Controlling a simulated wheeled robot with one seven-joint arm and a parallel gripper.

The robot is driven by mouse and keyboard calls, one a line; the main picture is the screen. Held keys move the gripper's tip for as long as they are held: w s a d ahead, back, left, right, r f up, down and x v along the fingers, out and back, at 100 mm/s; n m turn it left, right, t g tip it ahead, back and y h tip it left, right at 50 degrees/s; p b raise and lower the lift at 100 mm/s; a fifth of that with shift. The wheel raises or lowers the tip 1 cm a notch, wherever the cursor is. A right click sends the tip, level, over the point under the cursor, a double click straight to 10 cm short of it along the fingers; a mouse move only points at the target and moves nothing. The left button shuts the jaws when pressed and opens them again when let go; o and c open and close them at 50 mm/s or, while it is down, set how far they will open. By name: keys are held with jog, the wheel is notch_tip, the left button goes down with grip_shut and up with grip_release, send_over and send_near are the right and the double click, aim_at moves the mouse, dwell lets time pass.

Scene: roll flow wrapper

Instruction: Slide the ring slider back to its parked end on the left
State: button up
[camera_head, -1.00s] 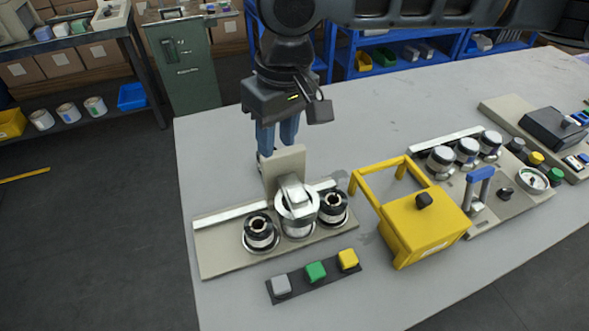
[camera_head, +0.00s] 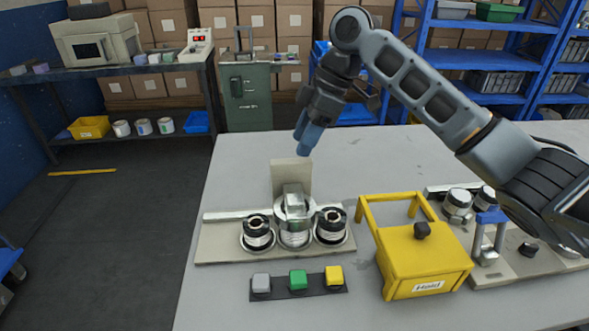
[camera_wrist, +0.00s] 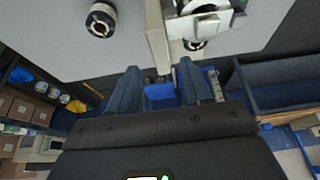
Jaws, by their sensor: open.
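The silver ring slider (camera_head: 294,234) sits at the middle of the beige unit's white rail (camera_head: 232,214), between two black spools. A silver block rises on it in front of an upright beige plate (camera_head: 291,171). Its pale ring (camera_wrist: 205,14) shows at the top of the wrist view, partly cut off. My gripper (camera_head: 304,150) is above and behind the plate, apart from the slider, with its blue fingers pointing down at a tilt. In the wrist view the fingers (camera_wrist: 160,72) are spread with no object between them.
The left spool (camera_head: 257,232) and right spool (camera_head: 332,226) flank the slider closely. A yellow hinged guard (camera_head: 425,260) stands to the right. A strip with grey, green and yellow buttons (camera_head: 298,282) lies in front. The tabletop left of my gripper is clear.

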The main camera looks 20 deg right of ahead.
aim_at(293, 160)
jog(key=x, duration=0.7)
jog(key=shift+f+p, duration=0.15)
jog(key=shift+p, duration=0.15)
grip_shut()
